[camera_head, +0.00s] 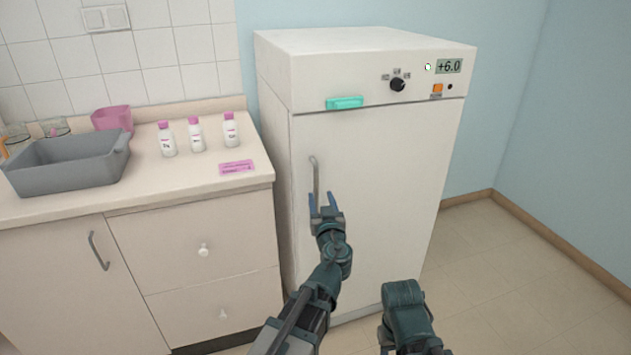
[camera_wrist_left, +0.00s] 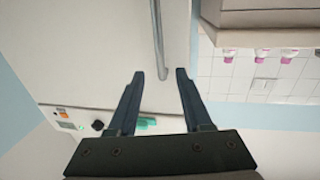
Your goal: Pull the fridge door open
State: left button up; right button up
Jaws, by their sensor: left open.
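The white fridge door (camera_head: 390,190) is shut, with a vertical grey bar handle (camera_head: 315,178) near its left edge.
A counter (camera_head: 200,189) stands left of the fridge with several bottles, a pink card (camera_head: 237,168) and a grey basin (camera_head: 65,175). A teal piece (camera_head: 345,102) sits on the fridge front below the control panel. Floor (camera_head: 520,260) to the right is clear.

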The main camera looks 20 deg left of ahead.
aim_at(316, 181)
pick_arm(q)
jog(key=x, duration=1)
jog(key=shift+w, duration=0.15)
grip_shut()
dwell(1.1)
